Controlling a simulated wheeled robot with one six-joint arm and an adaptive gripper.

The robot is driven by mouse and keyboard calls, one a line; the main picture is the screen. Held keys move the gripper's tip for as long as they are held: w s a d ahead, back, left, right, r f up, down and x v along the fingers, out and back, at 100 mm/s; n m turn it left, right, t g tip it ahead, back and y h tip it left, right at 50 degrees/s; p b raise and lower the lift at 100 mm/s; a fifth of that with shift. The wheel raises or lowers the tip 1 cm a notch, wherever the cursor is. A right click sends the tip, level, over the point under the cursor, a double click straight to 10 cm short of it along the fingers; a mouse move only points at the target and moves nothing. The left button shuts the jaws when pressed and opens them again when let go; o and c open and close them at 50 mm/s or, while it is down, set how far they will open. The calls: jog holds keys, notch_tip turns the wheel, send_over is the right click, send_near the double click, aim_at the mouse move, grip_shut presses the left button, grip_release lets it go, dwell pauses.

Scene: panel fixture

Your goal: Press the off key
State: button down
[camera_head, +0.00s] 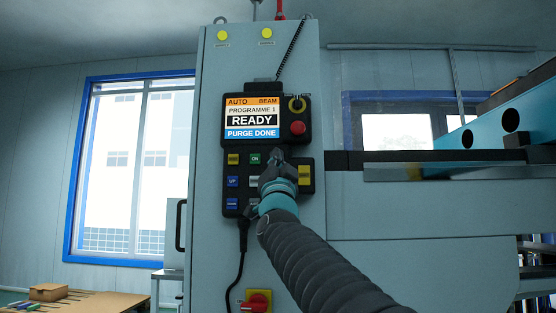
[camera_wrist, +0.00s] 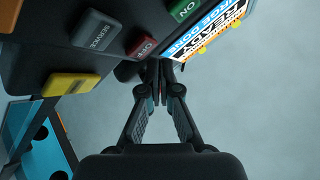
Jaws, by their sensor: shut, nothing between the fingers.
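The red off key (camera_wrist: 143,47) shows in the wrist view on the dark key panel (camera_wrist: 115,70), between the green ON key (camera_wrist: 182,11) and the white SERVICE key (camera_wrist: 95,31). My gripper (camera_wrist: 159,68) is shut and empty, with its fingertips close beside the off key. I cannot tell whether they touch it. In the head view my gripper (camera_head: 276,153) is in front of the panel, just right of the green ON key (camera_head: 254,158), and the off key is hidden behind it. The display (camera_head: 252,117) above reads READY and PURGE DONE.
A yellow key (camera_head: 304,175) is on the panel's right, with blue UP (camera_head: 232,181) and other keys at left. A red round button (camera_head: 297,128) sits beside the display. A red rotary switch (camera_head: 257,301) is lower on the cabinet. A beam (camera_head: 500,115) juts out at right.

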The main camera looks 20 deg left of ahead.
dwell(0.7)
jog(key=shift+w+a, duration=0.1)
jog(key=shift+w, duration=0.3)
jog(key=shift+w+a+p, duration=0.1)
jog(key=shift+w+p, duration=0.3)
jog(key=shift+p, duration=0.1)
dwell(0.6)
jog(key=shift+s, duration=0.1)
jog(key=shift+s+d+b, duration=0.2)
jog(key=shift+s+b, duration=0.35)
jog(key=shift+s, duration=0.15)
jog(key=s+b, duration=0.1)
jog(key=s, duration=0.1)
jog(key=s+d+b, duration=0.1)
jog(key=s, duration=0.2)
jog(key=shift+d, duration=0.1)
dwell(0.4)
